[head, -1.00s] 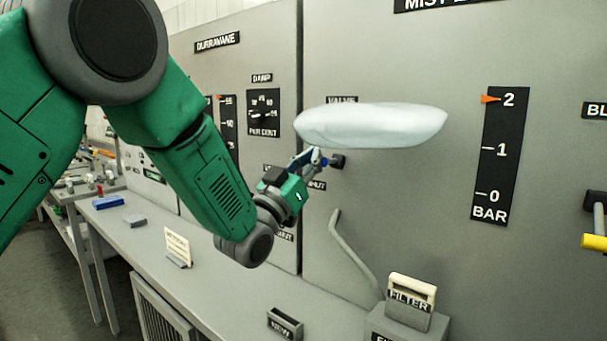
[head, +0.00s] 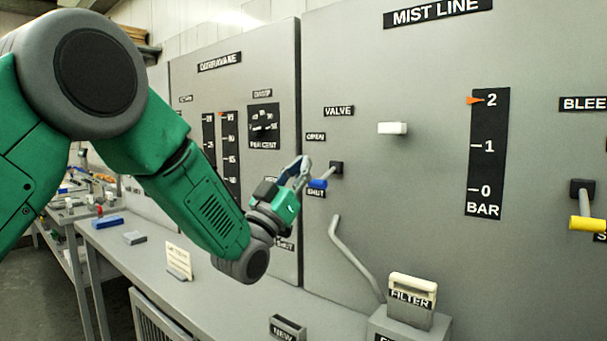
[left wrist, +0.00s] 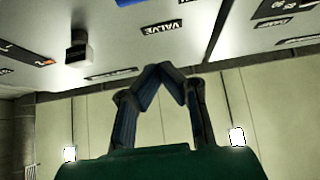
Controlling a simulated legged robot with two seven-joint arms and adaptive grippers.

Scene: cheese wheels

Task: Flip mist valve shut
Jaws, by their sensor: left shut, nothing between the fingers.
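The mist valve's blue handle (head: 318,184) comes off a dark pivot block (head: 336,168) on the grey panel, under the VALVE label (head: 338,111). The handle points left from the pivot, with its blue tip just above the SHUT label (head: 316,194) and below the OPEN label (head: 315,137). My left gripper (head: 304,165) is shut and empty, just up and left of the handle; I cannot tell if it touches. In the left wrist view its fingers (left wrist: 165,70) meet, and a blue piece (left wrist: 132,2) shows at the top edge. My right gripper is out of view.
A white nozzle (head: 393,128) sticks out right of the valve. The BAR gauge (head: 489,150) has its orange pointer at 2. A yellow bleed handle (head: 587,224) is at the far right. A bent pipe (head: 352,258) and the filter box (head: 411,298) stand below.

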